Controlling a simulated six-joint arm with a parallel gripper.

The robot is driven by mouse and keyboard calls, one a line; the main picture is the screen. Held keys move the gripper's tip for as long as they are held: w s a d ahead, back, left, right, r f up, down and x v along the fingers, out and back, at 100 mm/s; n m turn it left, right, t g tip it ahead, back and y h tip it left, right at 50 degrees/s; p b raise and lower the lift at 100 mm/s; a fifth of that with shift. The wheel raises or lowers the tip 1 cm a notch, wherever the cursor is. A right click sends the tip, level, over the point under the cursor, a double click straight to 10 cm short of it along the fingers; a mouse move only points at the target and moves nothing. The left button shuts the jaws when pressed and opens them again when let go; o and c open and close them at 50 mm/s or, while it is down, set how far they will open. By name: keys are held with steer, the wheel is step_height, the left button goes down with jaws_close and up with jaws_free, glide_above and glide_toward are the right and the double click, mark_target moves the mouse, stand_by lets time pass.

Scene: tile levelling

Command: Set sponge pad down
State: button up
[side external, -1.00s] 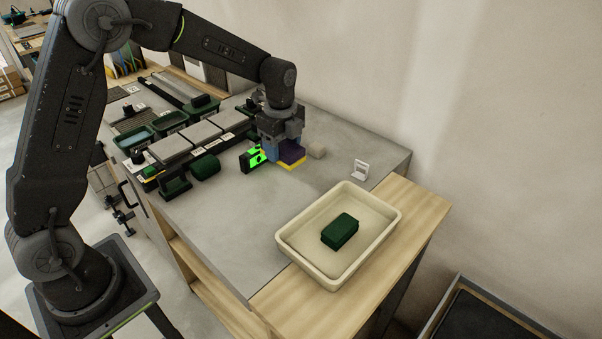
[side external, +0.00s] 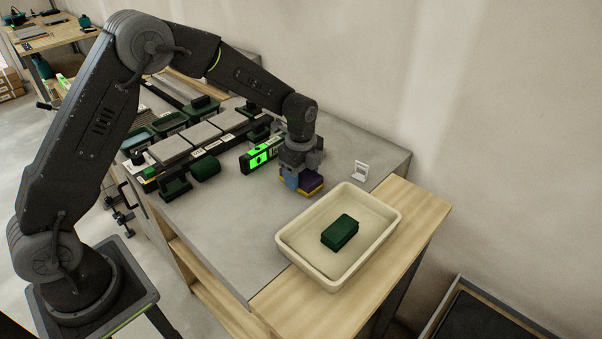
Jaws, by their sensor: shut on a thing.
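The jaws hide part of the pad. The pad is over the grey bench top, just to the upper left of the cream tray (side external: 378,196) and outside it. Whether the pad's underside touches the bench or hangs slightly above it cannot be told. A dark green block (side external: 340,232) lies inside the tray near its middle.
A level with bright green faces (side external: 262,154) stands left of my gripper. Grey tiles (side external: 163,151) and green containers (side external: 169,121) lie further left. A small white stand (side external: 361,171) is near the wall. The bench (side external: 235,235) is clear left of the tray.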

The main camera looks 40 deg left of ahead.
steer(key=shift+f, duration=0.15)
steer(key=o, duration=0.9)
steer(key=shift+o, duration=0.2)
step_height(320, 180, up, 12)
steer(key=shift+r, duration=0.25)
steer(key=s+r+n+t, duration=0.2)
steer(key=s+r+n, duration=0.3)
steer(key=s+r, duration=0.2)
steer(key=s+a+r+n+t, duration=0.1)
steer(key=s+n+t, duration=0.2)
steer(key=s+n, duration=1)
steer(key=s, duration=0.8)
steer(key=shift+r+t, duration=0.3)
steer(key=shift+s, duration=0.1)
